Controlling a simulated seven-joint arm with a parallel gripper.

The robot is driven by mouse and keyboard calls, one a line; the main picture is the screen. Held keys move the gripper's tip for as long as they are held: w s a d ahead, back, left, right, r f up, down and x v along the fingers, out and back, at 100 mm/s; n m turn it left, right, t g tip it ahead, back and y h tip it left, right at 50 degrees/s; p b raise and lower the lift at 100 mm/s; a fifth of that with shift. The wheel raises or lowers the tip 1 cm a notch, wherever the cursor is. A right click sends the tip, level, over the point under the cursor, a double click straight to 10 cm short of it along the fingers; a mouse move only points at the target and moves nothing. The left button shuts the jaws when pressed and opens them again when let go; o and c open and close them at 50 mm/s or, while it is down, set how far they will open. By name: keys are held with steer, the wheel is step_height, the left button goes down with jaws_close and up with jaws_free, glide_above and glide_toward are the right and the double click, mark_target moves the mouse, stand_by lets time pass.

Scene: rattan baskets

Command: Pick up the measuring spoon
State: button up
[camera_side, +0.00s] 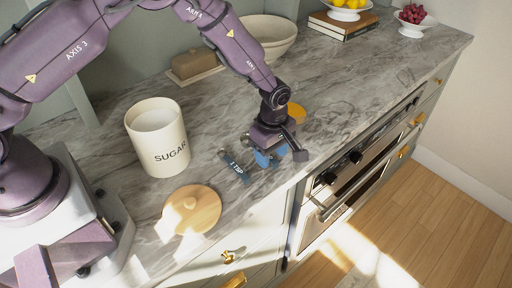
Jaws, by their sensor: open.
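A blue measuring spoon (236,166) marked "1 TSP" lies on the marble counter, its handle pointing to the lower right. My gripper (276,163) is low over the counter just right of the spoon, with its jaws open. Another blue piece (264,159) shows beneath and between my gripper's fingers; the gripper partly hides it, and I cannot tell whether the fingers touch it. An orange-yellow round thing (297,112) shows behind my gripper, partly hidden.
A white SUGAR canister (158,140) stands open to the left, with a round wooden lid (192,209) in front. A butter dish (194,65) and a cream bowl (268,36) stand behind.

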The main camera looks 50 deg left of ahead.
steer(key=shift+f, duration=0.75)
jaws_close()
step_height(320, 180, up, 10)
